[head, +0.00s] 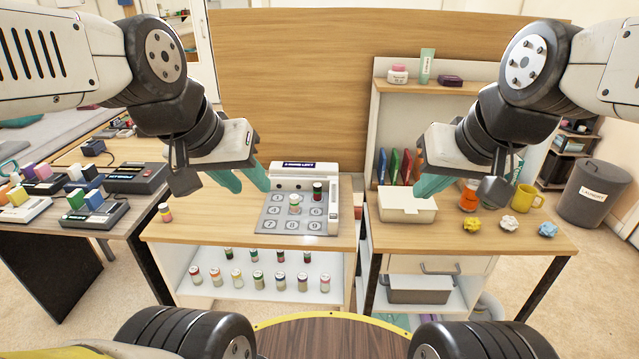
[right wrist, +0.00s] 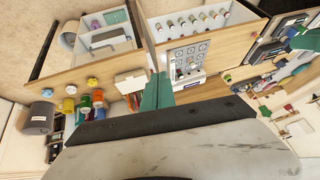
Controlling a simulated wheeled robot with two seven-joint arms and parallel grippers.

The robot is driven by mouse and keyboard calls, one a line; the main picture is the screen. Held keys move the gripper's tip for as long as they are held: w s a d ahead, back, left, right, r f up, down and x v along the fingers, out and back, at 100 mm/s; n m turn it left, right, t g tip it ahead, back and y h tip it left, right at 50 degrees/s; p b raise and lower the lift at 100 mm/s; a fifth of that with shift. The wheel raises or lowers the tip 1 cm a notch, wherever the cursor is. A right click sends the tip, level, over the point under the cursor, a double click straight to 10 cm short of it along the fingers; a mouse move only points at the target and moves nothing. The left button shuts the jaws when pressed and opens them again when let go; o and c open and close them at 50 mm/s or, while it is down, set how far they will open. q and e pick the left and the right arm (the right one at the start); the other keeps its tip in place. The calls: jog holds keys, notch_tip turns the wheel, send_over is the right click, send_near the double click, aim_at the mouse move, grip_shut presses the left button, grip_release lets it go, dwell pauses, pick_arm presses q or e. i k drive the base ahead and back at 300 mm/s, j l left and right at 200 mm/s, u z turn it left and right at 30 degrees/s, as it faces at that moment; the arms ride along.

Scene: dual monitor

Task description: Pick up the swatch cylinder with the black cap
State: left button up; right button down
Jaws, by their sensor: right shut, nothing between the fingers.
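Several small swatch cylinders are in the head view. One with a dark cap, maybe black, and a red and green body (head: 317,190) stands on the grey numbered pad (head: 272,226). A lighter-topped cylinder (head: 295,204) stands beside it. A yellow and red cylinder (head: 165,212) stands at the table's left end. My left gripper (head: 247,183) is open and empty above the table, left of the pad. My right gripper (head: 430,187) is shut and empty above the white box, also seen in the right wrist view (right wrist: 157,92).
A white box (head: 407,207), crumpled paper balls (head: 509,224) and a yellow mug (head: 525,198) sit on the right desk. A tall wooden panel (head: 300,90) stands behind. The left tabletop is clear between the yellow and red cylinder and the pad.

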aim_at(318, 186)
jog(key=i+j, duration=0.5)
jog(key=j, duration=0.15)
jog(key=i+j, duration=0.5)
jog(key=j+z, duration=0.05)
jog(key=j, duration=0.05)
